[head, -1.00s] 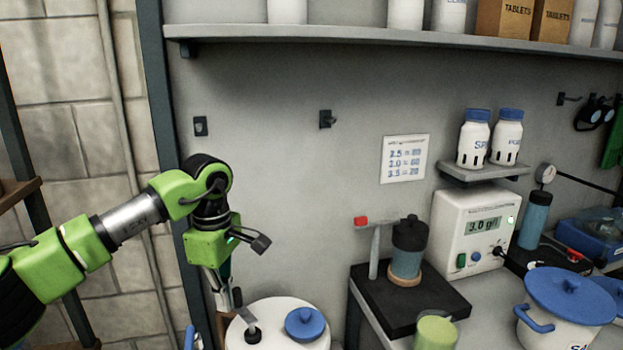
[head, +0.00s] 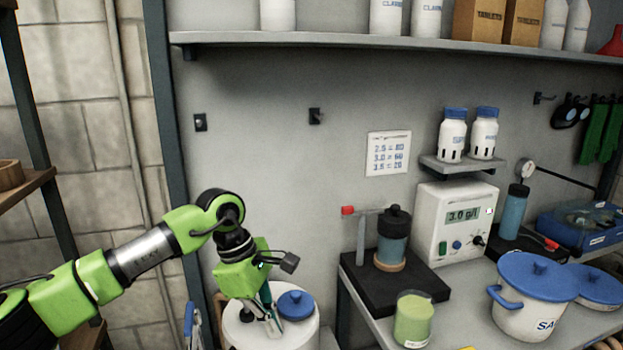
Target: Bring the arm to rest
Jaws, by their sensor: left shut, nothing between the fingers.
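My left arm comes in from the left in the head view, bent at a raised elbow. My left gripper (head: 272,322) points down in front of a white drum (head: 299,337) with a small blue lid (head: 296,304) on its top. Its fingers are shut with nothing between them. I cannot tell whether the fingertips touch the drum top. My right gripper is not in view.
Right of the drum is a grey bench with a black stand (head: 398,287), a green cup (head: 412,320), a white meter (head: 452,222) and a blue-lidded pot (head: 529,305). A long shelf (head: 390,41) runs above.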

